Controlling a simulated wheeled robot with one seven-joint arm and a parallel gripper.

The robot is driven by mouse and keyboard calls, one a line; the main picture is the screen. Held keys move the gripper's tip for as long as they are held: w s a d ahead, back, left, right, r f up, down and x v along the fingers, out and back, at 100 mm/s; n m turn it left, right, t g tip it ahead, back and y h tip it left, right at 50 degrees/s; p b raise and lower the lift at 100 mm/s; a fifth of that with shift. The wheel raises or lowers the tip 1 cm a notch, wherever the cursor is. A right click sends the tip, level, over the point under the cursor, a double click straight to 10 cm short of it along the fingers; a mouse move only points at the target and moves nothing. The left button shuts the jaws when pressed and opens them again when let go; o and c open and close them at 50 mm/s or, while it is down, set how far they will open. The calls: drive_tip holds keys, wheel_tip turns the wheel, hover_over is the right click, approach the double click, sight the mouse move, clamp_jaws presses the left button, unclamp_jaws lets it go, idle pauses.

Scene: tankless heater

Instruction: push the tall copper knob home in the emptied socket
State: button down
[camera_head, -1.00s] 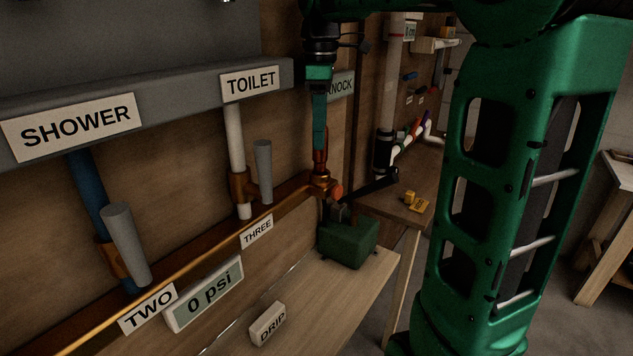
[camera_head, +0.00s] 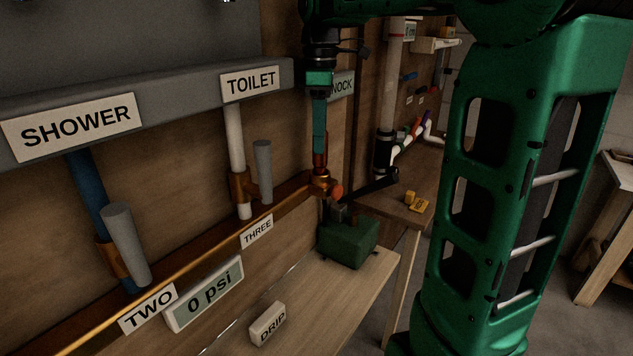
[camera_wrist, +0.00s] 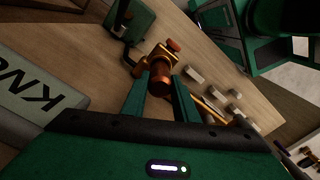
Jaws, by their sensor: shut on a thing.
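The tall copper knob (camera_head: 320,160) stands upright at the right end of the copper pipe, and it also shows in the wrist view (camera_wrist: 160,80). My gripper (camera_head: 320,150) points straight down over it. In the wrist view its two green fingers (camera_wrist: 161,82) close on the knob from both sides. Just below the knob is the copper fitting (camera_head: 323,184) with an orange-red end, seen in the wrist view (camera_wrist: 163,56). The knob's lower end meets the fitting's top; I cannot tell how deep it sits in the socket.
A green vise (camera_head: 348,240) with a dark handle stands below the fitting. Grey levers (camera_head: 263,170) rise left along the copper pipe (camera_head: 215,240). A gauge (camera_head: 205,294) reads 0 psi. A DRIP block (camera_head: 268,324) lies on the bench. The KNOCK sign (camera_wrist: 42,98) is close beside my gripper.

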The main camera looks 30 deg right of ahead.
drive_tip(key=shift+f, duration=0.5)
idle(0.4)
drive_tip(key=c, duration=1.3)
unclamp_jaws()
drive_tip(key=shift+c, duration=0.2)
wheel_tip(320, 180, up, 11)
drive_tip(key=shift+w+f, duration=0.1)
drive_tip(key=shift+f, duration=0.1)
